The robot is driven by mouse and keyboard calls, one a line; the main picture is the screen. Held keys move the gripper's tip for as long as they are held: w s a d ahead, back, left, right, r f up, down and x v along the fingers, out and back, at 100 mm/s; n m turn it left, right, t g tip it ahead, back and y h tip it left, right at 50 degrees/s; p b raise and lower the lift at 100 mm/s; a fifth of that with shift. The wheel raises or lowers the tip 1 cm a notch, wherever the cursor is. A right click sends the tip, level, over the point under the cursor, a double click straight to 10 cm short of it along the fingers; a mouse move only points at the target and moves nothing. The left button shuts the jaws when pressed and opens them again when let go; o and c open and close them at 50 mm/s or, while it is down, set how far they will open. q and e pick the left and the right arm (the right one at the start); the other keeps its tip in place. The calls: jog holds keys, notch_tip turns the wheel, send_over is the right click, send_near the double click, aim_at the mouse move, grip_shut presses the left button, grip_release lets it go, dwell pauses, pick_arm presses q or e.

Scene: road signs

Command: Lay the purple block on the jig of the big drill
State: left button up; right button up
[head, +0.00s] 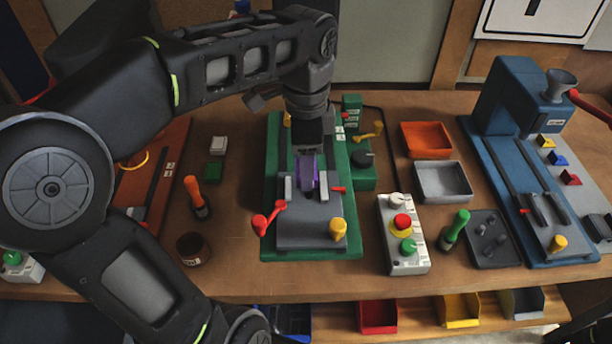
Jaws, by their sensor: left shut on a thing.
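The purple block (308,174) is held upright under my left gripper (307,156), which comes down from above and is shut on it. The block is over the grey jig plate (308,228) of the green machine (270,170), between two light grey jaw pieces (323,184). I cannot tell whether the block's lower end touches the jig. My left arm and gripper hide most of the green machine's back, so I cannot confirm it is the big drill. My right gripper is not in view.
The jig has a red lever (268,218) and a yellow knob (338,229). A control box (403,240) with coloured buttons stands to its right. An orange tray (427,140), a grey tray (443,181) and a blue machine (510,100) are further right. An orange-handled screwdriver (195,195) stands left.

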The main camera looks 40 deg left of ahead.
pick_arm(q)
notch_tip(320, 180, down, 3)
jog(key=shift+f, duration=0.4)
jog(key=shift+f, duration=0.2)
jog(key=o, duration=1.5)
jog(key=shift+r, duration=0.1)
